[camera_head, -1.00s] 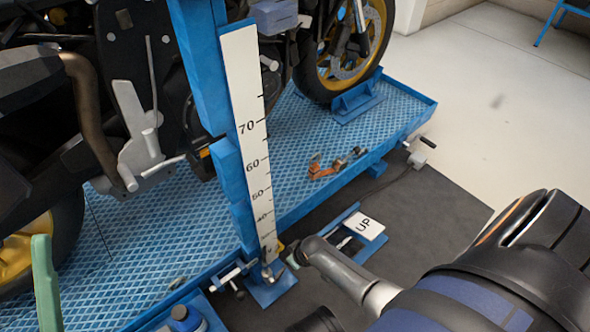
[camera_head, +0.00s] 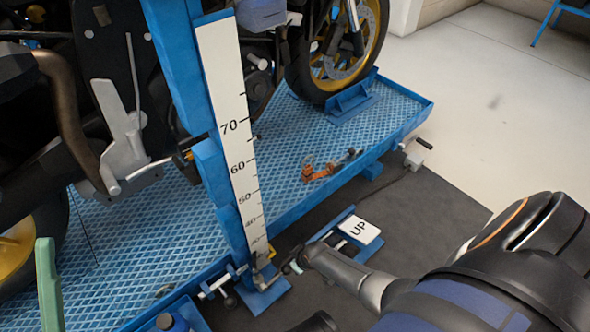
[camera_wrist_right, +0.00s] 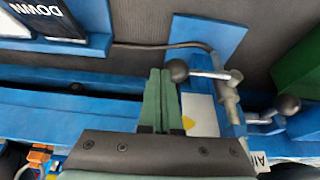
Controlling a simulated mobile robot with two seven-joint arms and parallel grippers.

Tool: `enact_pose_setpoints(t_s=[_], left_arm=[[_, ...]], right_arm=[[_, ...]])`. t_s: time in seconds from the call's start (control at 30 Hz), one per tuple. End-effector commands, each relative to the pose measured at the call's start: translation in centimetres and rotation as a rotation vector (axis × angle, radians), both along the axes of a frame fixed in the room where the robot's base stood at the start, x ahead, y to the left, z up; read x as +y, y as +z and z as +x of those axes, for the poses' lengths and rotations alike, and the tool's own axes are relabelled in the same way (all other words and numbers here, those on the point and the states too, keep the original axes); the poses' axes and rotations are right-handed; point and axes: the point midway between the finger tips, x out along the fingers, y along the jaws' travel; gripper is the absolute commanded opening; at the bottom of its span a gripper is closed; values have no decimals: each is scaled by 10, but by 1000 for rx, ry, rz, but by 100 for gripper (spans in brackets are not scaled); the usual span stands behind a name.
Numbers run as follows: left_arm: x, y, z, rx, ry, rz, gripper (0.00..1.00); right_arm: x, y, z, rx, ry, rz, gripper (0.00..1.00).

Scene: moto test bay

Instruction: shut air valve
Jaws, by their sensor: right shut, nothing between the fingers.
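In the right wrist view a pale lever with a black ball knob (camera_wrist_right: 180,70) runs to a grey pipe fitting (camera_wrist_right: 229,98). A second lever with a black knob (camera_wrist_right: 288,104) lies farther right, near a partly cut-off "AI…" label (camera_wrist_right: 260,160). I cannot tell which lever belongs to the air valve. My right gripper (camera_wrist_right: 160,72) is shut, its green fingertips just left of the first knob; I cannot tell whether they touch. In the head view my right gripper (camera_head: 290,267) is beside the foot of the scale post, with small grey fittings (camera_head: 262,272) close by.
The blue post with a white scale (camera_head: 232,130) stands against the blue lift platform (camera_head: 350,135) holding a motorcycle. An "UP" pedal (camera_head: 360,231) lies on the floor behind my right gripper; the wrist view shows a "DOWN" sign (camera_wrist_right: 50,15).

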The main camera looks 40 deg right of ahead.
Motion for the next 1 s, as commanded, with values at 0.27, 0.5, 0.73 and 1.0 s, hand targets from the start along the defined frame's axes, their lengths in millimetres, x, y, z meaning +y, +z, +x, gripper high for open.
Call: enact_pose_setpoints(t_s=[0.27, 0.5, 0.73, 1.0], left_arm=[[0, -1, 0, 0, 0, 0, 76], [0, -1, 0, -1, 0, 0, 76], [1, 11, 0, -1, -1, -5, 76], [7, 55, -2, -13, -12, -37, 76]], right_arm=[[1, -2, 0, 1, 0, 1, 0], [1, -2, 0, 1, 0, 1, 0], [1, 9, -1, 1, 0, 1, 0], [2, 46, -5, 0, 0, 0, 0]])
